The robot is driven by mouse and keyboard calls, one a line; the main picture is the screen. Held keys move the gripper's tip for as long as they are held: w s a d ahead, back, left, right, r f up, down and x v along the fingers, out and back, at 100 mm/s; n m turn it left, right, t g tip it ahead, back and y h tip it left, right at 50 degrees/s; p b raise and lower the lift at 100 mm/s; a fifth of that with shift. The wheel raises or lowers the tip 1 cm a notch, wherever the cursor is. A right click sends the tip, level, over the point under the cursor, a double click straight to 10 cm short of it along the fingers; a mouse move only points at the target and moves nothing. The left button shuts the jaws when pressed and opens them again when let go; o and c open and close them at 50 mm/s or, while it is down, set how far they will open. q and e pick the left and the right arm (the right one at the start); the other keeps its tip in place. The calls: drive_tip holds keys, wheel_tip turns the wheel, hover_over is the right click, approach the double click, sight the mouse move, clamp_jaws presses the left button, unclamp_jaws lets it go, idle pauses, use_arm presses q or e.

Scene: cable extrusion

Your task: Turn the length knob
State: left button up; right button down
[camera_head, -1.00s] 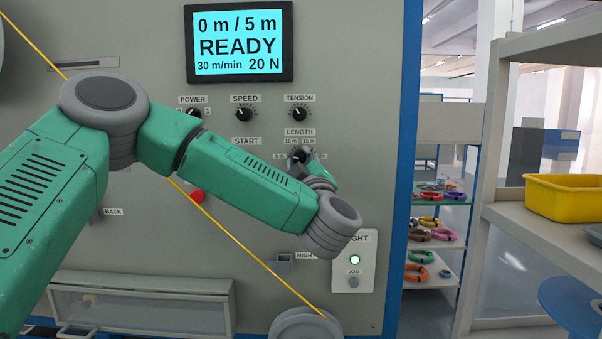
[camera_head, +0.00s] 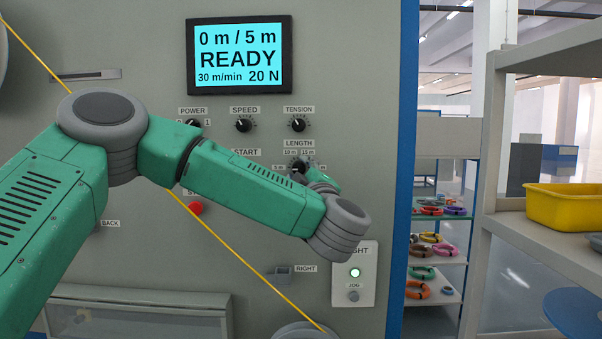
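The length knob (camera_head: 298,167) is a small black dial under the LENGTH label on the grey machine panel (camera_head: 350,60). Marks for 5 m, 10 m and 15 m show around it. My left arm reaches across from the left, and its gripper (camera_head: 302,172) is at the knob. The wrist and small size hide most of the fingers, so I cannot tell whether they are closed on the knob. The display (camera_head: 239,56) reads "0 m / 5 m", READY, 30 m/min and 20 N. My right gripper is not in view.
POWER (camera_head: 193,124), SPEED (camera_head: 243,125) and TENSION (camera_head: 298,124) knobs sit above. My arm partly covers the START and red stop (camera_head: 195,209) area. A yellow cable (camera_head: 245,262) runs diagonally behind my arm. Shelves with cable coils (camera_head: 430,245) and a yellow bin (camera_head: 566,207) stand right.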

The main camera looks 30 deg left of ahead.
use_arm(q)
drive_tip(key=shift+o, duration=0.2)
drive_tip(key=shift+w+a, duration=0.1)
drive_tip(key=v, duration=1.2)
drive_tip(key=shift+f, duration=0.15)
